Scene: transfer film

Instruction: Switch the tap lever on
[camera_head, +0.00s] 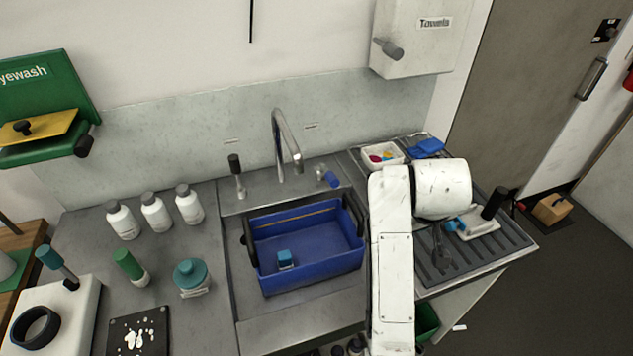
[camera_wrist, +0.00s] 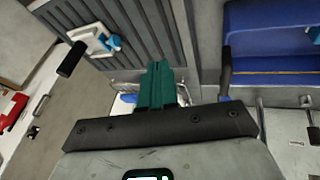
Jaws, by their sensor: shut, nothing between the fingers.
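The tap is a tall curved metal spout (camera_head: 282,140) behind the sink. To its left stands an upright lever with a black grip (camera_head: 235,164) on a metal base. To its right is a short lever with a blue grip (camera_head: 331,179), tilted down towards the front right; I cannot tell which one is the tap lever. In the wrist view, a small blue piece that looks like this grip (camera_wrist: 224,99) shows beside the crate's black handle. My gripper (camera_wrist: 160,70) has teal fingers closed together, empty, over the drainer side. In the head view my white arm hides the gripper.
A blue crate (camera_head: 262,223) with black handles sits in the sink, holding a small blue block (camera_head: 285,259). A white bowl (camera_head: 383,155) and blue cloth (camera_head: 426,147) lie on the ribbed drainer (camera_head: 512,236). Bottles stand left. A towel dispenser (camera_head: 412,45) hangs above.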

